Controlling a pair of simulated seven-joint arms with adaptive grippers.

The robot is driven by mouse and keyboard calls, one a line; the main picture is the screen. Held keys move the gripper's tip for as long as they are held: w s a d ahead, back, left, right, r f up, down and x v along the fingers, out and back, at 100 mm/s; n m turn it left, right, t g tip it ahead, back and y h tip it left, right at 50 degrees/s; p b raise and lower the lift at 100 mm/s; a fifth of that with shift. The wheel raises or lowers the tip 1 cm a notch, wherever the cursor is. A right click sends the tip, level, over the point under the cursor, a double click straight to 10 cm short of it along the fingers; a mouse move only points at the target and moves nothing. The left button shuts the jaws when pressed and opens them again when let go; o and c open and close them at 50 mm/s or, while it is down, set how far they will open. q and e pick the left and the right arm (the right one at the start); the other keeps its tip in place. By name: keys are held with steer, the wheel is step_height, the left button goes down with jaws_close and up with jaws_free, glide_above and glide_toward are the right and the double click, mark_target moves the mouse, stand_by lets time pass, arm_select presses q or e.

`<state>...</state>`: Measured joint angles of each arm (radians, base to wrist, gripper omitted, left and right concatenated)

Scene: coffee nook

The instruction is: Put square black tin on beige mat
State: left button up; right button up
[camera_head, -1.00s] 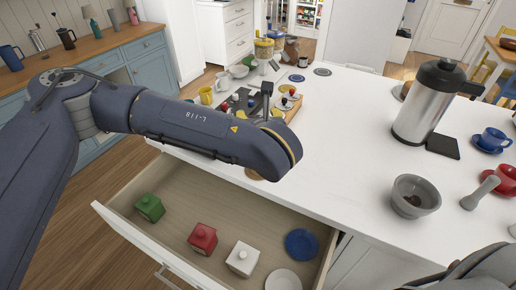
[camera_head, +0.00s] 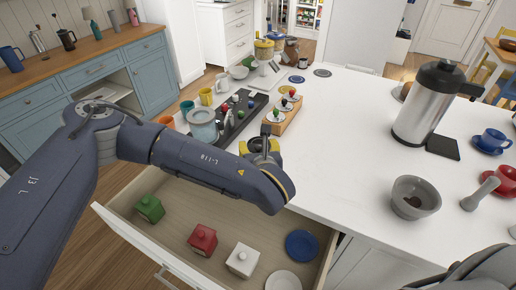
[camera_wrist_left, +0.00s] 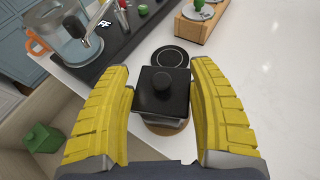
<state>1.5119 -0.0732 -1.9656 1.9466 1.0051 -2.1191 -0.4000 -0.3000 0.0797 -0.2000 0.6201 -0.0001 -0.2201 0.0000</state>
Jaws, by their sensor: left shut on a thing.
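The square black tin (camera_wrist_left: 163,92) is between the yellow fingers of my left gripper (camera_wrist_left: 160,75), which is shut on it; its lid and round knob face the wrist camera. The beige mat (camera_wrist_left: 168,129) is a round tan disc on the white counter, partly hidden by the tin. The tin overlaps it in this view; I cannot tell whether they touch. In the head view my left gripper (camera_head: 262,150) is low over the counter's drawer-side edge, and my arm hides the mat and most of the tin. My right gripper is out of view.
A round black mat (camera_wrist_left: 170,57) lies just beyond the tin. A wooden rack (camera_head: 285,114), a black tray (camera_head: 236,118) and a glass pot (camera_head: 203,125) stand nearby. The open drawer (camera_head: 165,240) holds green, red and white tins. The counter's middle is clear.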

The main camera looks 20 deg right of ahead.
arm_select(q)
steer(key=shift+f, duration=0.15)
steer(key=o, duration=1.6)
steer(key=shift+v, duration=6.05)
